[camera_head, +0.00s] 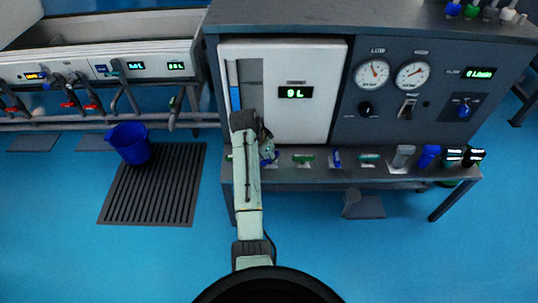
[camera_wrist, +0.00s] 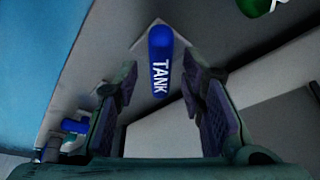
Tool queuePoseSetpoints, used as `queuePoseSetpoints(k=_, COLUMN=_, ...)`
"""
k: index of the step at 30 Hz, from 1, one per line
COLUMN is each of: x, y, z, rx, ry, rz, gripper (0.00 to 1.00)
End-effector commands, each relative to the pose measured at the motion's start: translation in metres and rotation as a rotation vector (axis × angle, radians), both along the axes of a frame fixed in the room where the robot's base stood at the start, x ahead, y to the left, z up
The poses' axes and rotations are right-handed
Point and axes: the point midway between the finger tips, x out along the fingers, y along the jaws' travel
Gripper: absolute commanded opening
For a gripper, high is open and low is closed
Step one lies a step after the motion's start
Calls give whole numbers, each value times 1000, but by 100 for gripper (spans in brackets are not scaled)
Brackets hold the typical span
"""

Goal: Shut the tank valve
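The tank valve has a blue handle (camera_wrist: 160,62) with the word TANK in white, on a pale plate in the wrist view. My gripper (camera_wrist: 159,72) is open. Its two fingers stand apart on either side of the handle, with gaps showing on both sides. I cannot tell how deep the fingertips reach around it. In the head view my gripper (camera_head: 266,150) is at the bench's front ledge, below the white tank panel (camera_head: 312,116). There the arm and gripper largely hide the tank valve.
Green (camera_head: 303,158) and blue (camera_head: 336,159) valve handles line the ledge to the right. Gauges (camera_head: 375,73) and knobs are on the grey panel. The tank display (camera_head: 295,92) reads 0L. A blue bucket (camera_head: 130,144) stands on a dark floor grate (camera_head: 153,195) at left. Blue floor is clear in front.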

Motion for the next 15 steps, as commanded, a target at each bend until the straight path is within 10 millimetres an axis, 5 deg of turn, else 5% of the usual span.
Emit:
queuePoseSetpoints(k=4, x=0, y=0, z=0, rx=0, ry=0, rz=0, gripper=37)
queuePoseSetpoints(k=15, x=0, y=0, z=0, rx=1, ry=-1, rz=0, gripper=12)
